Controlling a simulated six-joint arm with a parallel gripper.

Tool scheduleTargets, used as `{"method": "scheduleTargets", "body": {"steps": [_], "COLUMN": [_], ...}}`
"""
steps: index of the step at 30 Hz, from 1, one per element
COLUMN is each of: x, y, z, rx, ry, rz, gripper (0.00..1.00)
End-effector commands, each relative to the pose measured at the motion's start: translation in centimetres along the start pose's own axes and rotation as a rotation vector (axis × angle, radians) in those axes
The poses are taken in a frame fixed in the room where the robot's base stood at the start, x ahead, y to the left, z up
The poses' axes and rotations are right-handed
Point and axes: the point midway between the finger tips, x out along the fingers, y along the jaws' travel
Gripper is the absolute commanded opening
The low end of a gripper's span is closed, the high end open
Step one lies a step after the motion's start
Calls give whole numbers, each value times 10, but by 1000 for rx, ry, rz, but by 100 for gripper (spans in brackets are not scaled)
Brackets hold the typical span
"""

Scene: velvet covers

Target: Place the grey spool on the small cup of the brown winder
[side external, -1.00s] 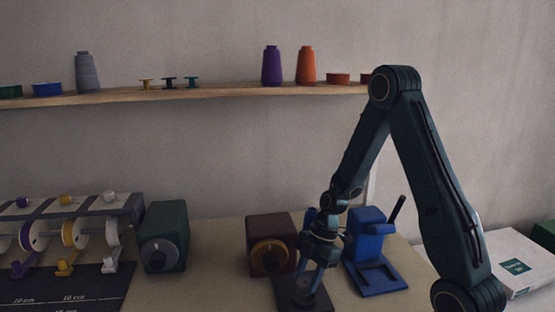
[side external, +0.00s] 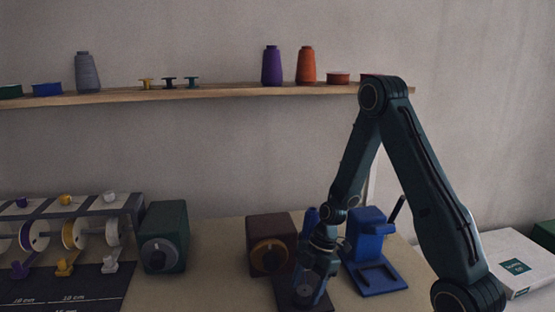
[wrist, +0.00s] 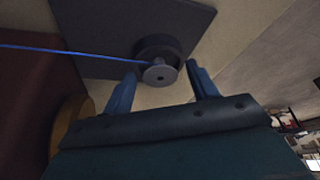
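The brown winder (side external: 271,242) stands near the table's middle, with an orange-brown dial and a dark base plate (side external: 284,294). In the wrist view its dial (wrist: 72,126) and base plate (wrist: 95,28) show. A small grey spool (wrist: 160,75) stands at the dark round cup (wrist: 152,45) on that plate, and a blue thread runs to it from the left. Whether it is fully seated I cannot tell. My gripper (wrist: 162,74) is open, its blue fingers either side of the spool with visible gaps. In the side view my gripper (side external: 312,291) is low over the plate and hides the spool.
A blue device (side external: 372,250) stands close right of my gripper. A green winder (side external: 164,238) and a rack of spools (side external: 75,230) stand to the left. The shelf (side external: 220,94) holds cones and bobbins. A white box (side external: 515,262) lies at the right.

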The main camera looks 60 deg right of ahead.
Motion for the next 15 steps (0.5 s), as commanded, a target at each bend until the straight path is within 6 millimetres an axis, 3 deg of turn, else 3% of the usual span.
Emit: {"method": "scheduleTargets", "body": {"steps": [15], "x": [-11], "y": [1], "z": [-1], "rx": [0], "ry": [0], "rz": [3], "gripper": [58]}}
